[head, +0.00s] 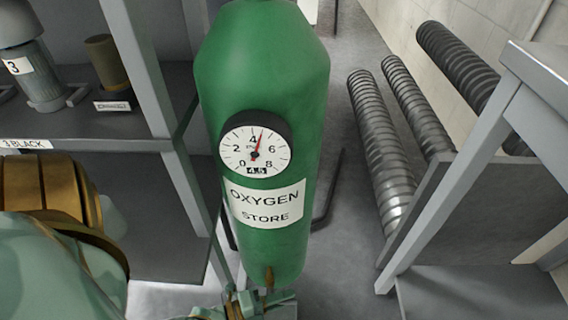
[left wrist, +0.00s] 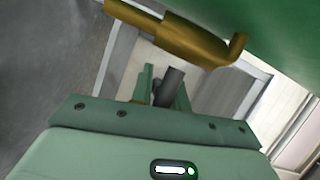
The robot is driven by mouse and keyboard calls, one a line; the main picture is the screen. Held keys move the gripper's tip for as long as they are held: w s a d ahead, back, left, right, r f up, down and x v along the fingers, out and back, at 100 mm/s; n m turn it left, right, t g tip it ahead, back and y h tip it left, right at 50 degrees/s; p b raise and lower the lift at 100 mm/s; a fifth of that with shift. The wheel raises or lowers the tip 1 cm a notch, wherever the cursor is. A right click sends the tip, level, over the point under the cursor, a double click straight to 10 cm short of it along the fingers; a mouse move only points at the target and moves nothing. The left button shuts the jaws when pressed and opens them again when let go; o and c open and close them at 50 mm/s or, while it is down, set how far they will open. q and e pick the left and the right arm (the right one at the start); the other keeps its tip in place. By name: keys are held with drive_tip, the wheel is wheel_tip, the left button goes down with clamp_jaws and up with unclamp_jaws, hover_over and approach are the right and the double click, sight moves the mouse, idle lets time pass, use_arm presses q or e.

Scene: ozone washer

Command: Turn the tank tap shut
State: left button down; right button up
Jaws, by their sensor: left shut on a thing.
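The green tank (head: 262,75) stands upright in the middle of the head view, labelled OXYGEN STORE (head: 266,206). Its round gauge (head: 254,149) has a red needle between 4 and 6. The brass tap (head: 269,275) is low on the tank's front; its brass body also crosses the top of the left wrist view (left wrist: 185,38). My left gripper (head: 246,303) is at the tap, at the bottom edge of the head view. In the left wrist view my left gripper (left wrist: 160,88) is shut on the tap's dark handle (left wrist: 172,82). My right gripper is not in view.
A grey shelf unit (head: 146,70) stands left of the tank, with a cylinder marked 3 (head: 42,80) and a brown cup (head: 107,62). A grey metal frame (head: 460,175) and ribbed tubes (head: 382,140) are at the right. Floor shows between tank and tubes.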

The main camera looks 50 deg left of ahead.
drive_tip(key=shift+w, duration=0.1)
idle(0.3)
use_arm(q)
drive_tip(key=c, duration=1.4)
unclamp_jaws()
drive_tip(key=shift+o, duration=0.2)
